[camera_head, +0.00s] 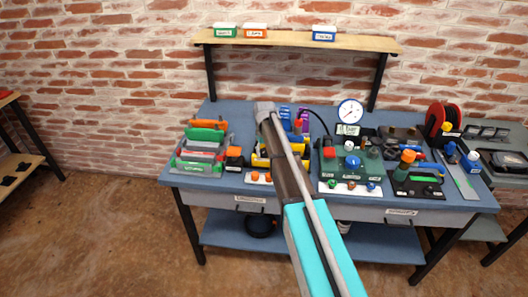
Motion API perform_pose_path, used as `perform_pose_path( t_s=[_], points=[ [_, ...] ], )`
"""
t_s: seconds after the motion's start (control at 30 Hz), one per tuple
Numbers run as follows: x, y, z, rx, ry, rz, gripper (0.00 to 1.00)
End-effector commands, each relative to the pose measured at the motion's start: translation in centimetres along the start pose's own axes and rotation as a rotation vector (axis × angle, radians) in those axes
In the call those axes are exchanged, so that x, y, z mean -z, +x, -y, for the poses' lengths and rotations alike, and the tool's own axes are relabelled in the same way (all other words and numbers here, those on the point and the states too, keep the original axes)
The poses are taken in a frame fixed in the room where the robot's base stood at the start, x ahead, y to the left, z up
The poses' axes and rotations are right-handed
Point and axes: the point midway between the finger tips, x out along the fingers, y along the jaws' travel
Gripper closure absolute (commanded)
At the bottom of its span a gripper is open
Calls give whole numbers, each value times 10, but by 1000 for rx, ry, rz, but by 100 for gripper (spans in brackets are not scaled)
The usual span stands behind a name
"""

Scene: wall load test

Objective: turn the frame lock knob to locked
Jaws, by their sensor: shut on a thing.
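My arm reaches from the bottom edge up over the middle of the bench, and its grey far end covers part of the bench top. I cannot make out my gripper's fingers; they do not show apart from the arm. No knob can be read as the frame lock knob from its marking. An orange knob on a dark block (235,156) stands left of the arm, beside a grey frame with green and red bars (201,150). A blue knob (351,161) sits on a dark green unit right of the arm. Their settings are too small to tell.
The blue bench (225,186) also bears a round white gauge (350,111), a yellow holder (262,158) partly behind my arm, a black tray (418,188) and a red reel (437,116). A wooden shelf (280,40) with small boxes stands above. Floor is clear at front left.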

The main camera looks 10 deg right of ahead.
Motion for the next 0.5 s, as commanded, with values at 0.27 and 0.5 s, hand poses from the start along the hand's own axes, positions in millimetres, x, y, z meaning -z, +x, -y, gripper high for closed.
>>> perform_pose_path(
  t_s=[0.27, 0.5],
  points=[
    [0, 0, 0, 0, 256, -1, 89],
    [0, 0, 0, 0, 483, 0, 89]
  ],
)
